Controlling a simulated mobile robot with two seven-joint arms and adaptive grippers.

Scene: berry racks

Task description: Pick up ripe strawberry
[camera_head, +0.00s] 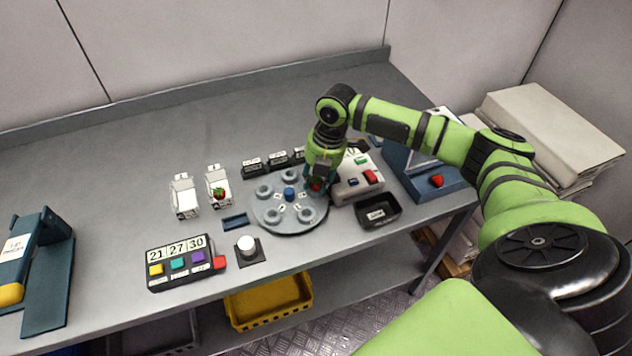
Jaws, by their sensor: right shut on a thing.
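My right gripper (318,180) points down over the right side of a round grey turntable (274,223) with several ring-shaped holders. It is shut on a red strawberry (317,186), which shows only as a small red patch between the fingers. I cannot tell whether the berry touches the turntable. Another red strawberry (218,192) with green leaves sits at the front of a small white rack (212,172), left of the turntable. My left gripper is not in view.
A second white rack (184,203) stands at the left. A black tray (378,222) and a grey device with coloured buttons (352,190) sit close right of the turntable. A panel reading 21 27 30 (180,267) and a white knob (247,244) lie in front. The table's back left is clear.

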